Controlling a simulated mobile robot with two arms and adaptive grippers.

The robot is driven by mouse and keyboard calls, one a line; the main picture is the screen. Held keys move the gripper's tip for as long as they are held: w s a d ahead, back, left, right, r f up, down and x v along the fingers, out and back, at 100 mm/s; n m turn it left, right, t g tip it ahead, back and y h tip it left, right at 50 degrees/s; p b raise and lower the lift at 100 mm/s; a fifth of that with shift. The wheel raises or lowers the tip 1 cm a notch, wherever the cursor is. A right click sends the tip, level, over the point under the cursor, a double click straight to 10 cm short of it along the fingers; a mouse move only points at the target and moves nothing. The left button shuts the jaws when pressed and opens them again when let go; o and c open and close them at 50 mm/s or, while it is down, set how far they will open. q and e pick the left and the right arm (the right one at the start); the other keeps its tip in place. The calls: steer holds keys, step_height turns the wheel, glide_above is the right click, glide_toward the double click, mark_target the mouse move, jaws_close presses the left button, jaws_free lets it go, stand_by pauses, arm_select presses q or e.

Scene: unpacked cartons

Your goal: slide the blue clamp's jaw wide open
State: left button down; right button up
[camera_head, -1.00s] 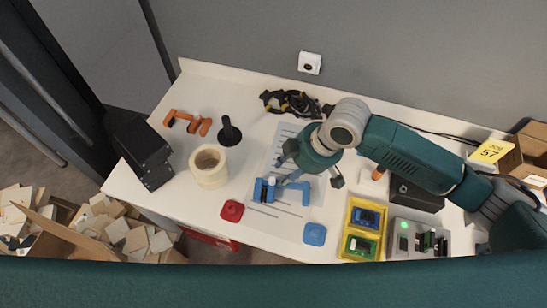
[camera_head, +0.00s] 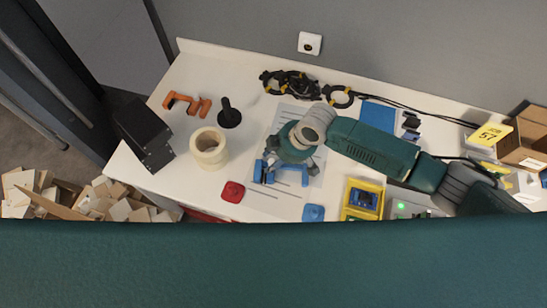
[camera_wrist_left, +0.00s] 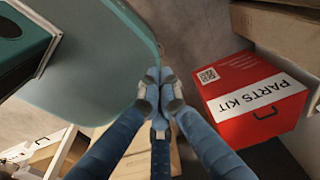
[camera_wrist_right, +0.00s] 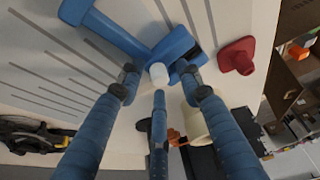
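The blue clamp (camera_head: 262,174) lies on a white lined sheet (camera_head: 262,205) on the table, partly hidden under my right gripper (camera_head: 287,172).
A tape roll (camera_head: 208,148), orange clamp (camera_head: 186,104) and black stand (camera_head: 228,114) are to the left. Yellow trays (camera_head: 360,198) are at right. A red parts kit box (camera_wrist_left: 250,95) is near my left gripper.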

steer(key=shift+c, duration=0.5)
jaws_close()
steer(key=shift+s+d+p, duration=0.2)
steer(key=shift+d+p, duration=0.45)
steer(key=shift+d, duration=1.35)
steer(key=shift+o, duration=0.5)
jaws_free()
steer(key=shift+a, duration=0.1)
arm_select(q)
steer(key=shift+s+r, duration=0.5)
steer(key=shift+s, duration=0.25)
steer(key=shift+a, duration=0.15)
arm_select(e)
steer(key=shift+d+r, duration=0.15)
steer(key=shift+d, duration=0.05)
steer(key=v, duration=1.1)
steer(key=shift+r, duration=0.3)
